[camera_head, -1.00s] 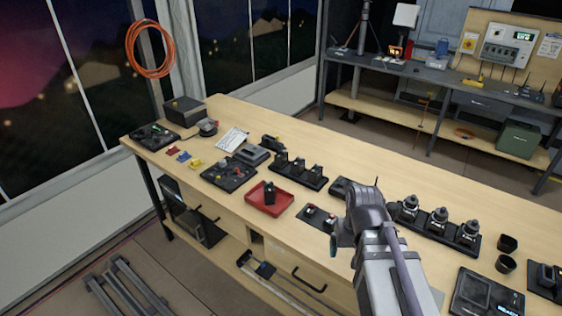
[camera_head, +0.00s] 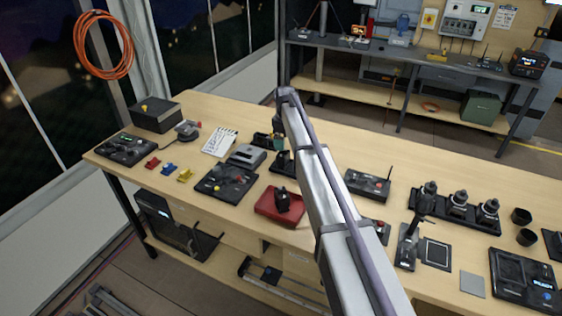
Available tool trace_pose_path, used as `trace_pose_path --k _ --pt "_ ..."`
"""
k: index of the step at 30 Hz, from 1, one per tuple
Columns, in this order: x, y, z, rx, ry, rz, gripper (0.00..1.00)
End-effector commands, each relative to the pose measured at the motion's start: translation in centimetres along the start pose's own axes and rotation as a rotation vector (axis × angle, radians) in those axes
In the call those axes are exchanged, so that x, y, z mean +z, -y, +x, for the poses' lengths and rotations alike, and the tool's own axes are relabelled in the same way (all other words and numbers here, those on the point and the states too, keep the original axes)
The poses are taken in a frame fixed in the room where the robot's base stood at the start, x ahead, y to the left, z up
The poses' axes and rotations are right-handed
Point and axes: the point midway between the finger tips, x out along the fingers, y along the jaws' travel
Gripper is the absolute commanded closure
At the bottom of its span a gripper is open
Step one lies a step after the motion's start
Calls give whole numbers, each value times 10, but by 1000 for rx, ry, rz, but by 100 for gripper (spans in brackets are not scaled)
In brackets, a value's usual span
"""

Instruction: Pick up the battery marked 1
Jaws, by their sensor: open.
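No number is legible on any battery, so I cannot tell which one is marked 1. A black rack (camera_head: 284,169) with upright dark blocks, likely batteries, stands mid-table, partly hidden by my arm. A black upright block (camera_head: 282,199), which may be a battery, is in the red tray (camera_head: 268,211). My gripper (camera_head: 278,136) hangs at the far end of my arm, just above or behind the rack, small and partly hidden. It is open, and nothing shows in it.
A small black device (camera_head: 264,141) sits close to my gripper. A grey box device (camera_head: 246,156) and a control panel (camera_head: 226,183) stand to the left. A radio unit (camera_head: 368,184) and a rack with several knobbed units (camera_head: 456,210) stand to the right. Wood between them is bare.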

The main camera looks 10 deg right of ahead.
Motion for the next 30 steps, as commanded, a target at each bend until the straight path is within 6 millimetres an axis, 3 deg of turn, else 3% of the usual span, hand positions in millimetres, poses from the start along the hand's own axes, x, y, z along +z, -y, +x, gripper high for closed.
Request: trace_pose_path --k 1,4,7,12,20,28,30 --pt "0 0 19 0 0 0 11" --pt "0 0 41 0 0 1 11" --pt "0 0 52 0 0 2 11" --pt "0 1 52 0 0 2 11" --pt "-3 4 100 0 0 2 11" --pt "-3 4 99 0 1 2 11" --pt "-3 4 99 0 1 2 17"
